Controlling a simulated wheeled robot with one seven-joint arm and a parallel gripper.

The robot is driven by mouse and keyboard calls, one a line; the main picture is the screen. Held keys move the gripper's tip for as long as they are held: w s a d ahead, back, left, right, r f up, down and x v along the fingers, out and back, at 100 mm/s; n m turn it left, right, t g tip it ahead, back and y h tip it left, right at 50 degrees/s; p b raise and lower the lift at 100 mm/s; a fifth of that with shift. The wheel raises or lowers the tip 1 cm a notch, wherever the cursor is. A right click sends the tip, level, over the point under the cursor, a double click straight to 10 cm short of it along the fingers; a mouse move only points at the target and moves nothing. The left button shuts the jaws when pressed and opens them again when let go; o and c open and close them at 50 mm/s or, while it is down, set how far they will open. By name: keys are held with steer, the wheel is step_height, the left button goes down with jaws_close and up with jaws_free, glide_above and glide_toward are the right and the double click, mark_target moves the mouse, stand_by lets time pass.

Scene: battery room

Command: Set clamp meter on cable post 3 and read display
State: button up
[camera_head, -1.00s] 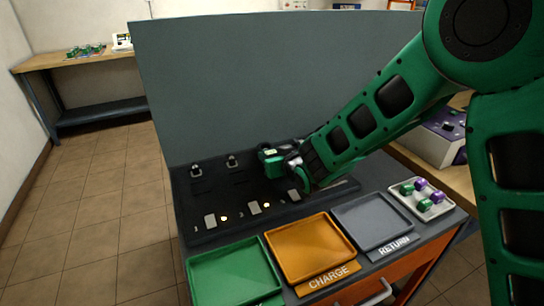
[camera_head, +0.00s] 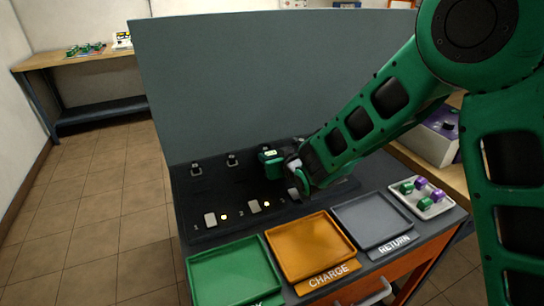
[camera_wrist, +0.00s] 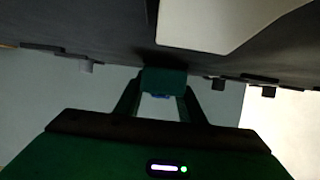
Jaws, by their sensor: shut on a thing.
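My gripper (camera_head: 288,168) is shut on the green clamp meter (camera_head: 274,168) and holds it over the back part of the black panel. The meter's small lit display (camera_head: 270,153) faces up, but its reading is too small to make out. In the wrist view the green meter (camera_wrist: 163,80) sits between my fingertips. Two cable posts, at left (camera_head: 196,170) and middle (camera_head: 232,160), stand free on the panel. Cable post 3 is not clearly visible behind the meter and gripper, so I cannot tell whether the meter touches it.
The black panel (camera_head: 190,215) carries pale switches and yellow lights along its front. In front lie a green tray (camera_head: 235,275), an orange CHARGE tray (camera_head: 310,245) and a grey RETURN tray (camera_head: 372,220). A white tray (camera_head: 440,209) holds green and purple pieces. A tall grey board (camera_head: 250,80) stands behind.

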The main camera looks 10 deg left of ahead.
steer(key=shift+f, duration=0.1)
steer(key=o, duration=0.9)
steer(key=shift+o, duration=0.2)
steer(key=shift+v, duration=5.5)
steer(key=shift+w+d, duration=0.1)
steer(key=shift+w, duration=0.05)
